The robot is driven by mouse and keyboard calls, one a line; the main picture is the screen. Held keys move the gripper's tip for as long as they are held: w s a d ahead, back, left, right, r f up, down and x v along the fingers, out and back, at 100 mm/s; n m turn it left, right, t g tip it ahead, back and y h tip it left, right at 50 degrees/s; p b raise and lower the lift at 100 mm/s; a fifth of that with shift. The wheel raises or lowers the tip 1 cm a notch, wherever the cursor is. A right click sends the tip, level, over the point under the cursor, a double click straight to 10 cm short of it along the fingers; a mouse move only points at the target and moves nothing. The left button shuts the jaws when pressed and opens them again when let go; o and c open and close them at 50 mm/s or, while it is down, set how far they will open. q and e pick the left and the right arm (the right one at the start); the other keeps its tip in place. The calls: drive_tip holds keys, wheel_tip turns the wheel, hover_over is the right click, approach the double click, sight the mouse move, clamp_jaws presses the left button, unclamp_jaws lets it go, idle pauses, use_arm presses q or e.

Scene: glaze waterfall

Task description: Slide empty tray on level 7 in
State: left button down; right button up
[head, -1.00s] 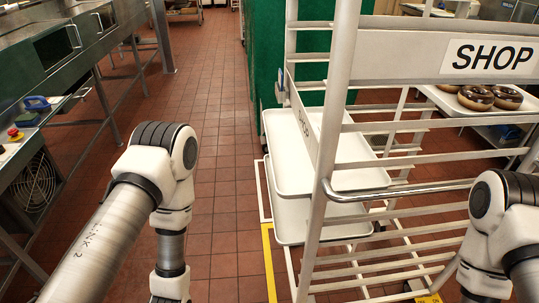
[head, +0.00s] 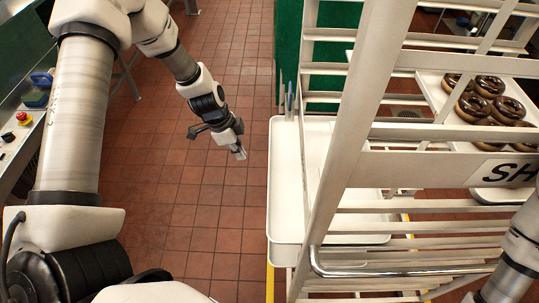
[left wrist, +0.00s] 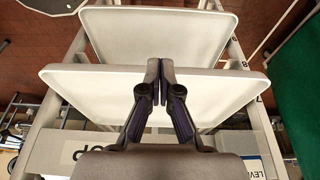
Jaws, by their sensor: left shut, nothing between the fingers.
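Two white trays stick out of the left side of the white rack. The upper tray (head: 287,185) shows its bare white top in the head view; the part behind the rack post is hidden. In the left wrist view, a nearer empty tray (left wrist: 85,88) and a farther empty tray (left wrist: 150,35) overlap. My left gripper (head: 240,153) is shut and empty, left of the trays and apart from them. Its closed fingertips (left wrist: 160,64) appear in front of the nearer tray in the left wrist view. I cannot tell which tray is on level 7. My right gripper is out of view.
The rack (head: 345,150) has slanting posts, several rails and a metal handle bar (head: 400,270). A tray of chocolate doughnuts (head: 490,88) is at the right. A metal counter with a red button (head: 22,117) stands at the left. The tiled floor (head: 200,225) between is clear.

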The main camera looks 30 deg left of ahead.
use_arm(q)
drive_tip(key=w+d+f+b, duration=0.2)
drive_tip(key=d+f, duration=0.4)
drive_tip(key=f, duration=0.3)
drive_tip(key=shift+w+d+b, duration=0.2)
drive_tip(key=shift+w+b, duration=0.2)
drive_tip(key=shift+b, duration=0.45)
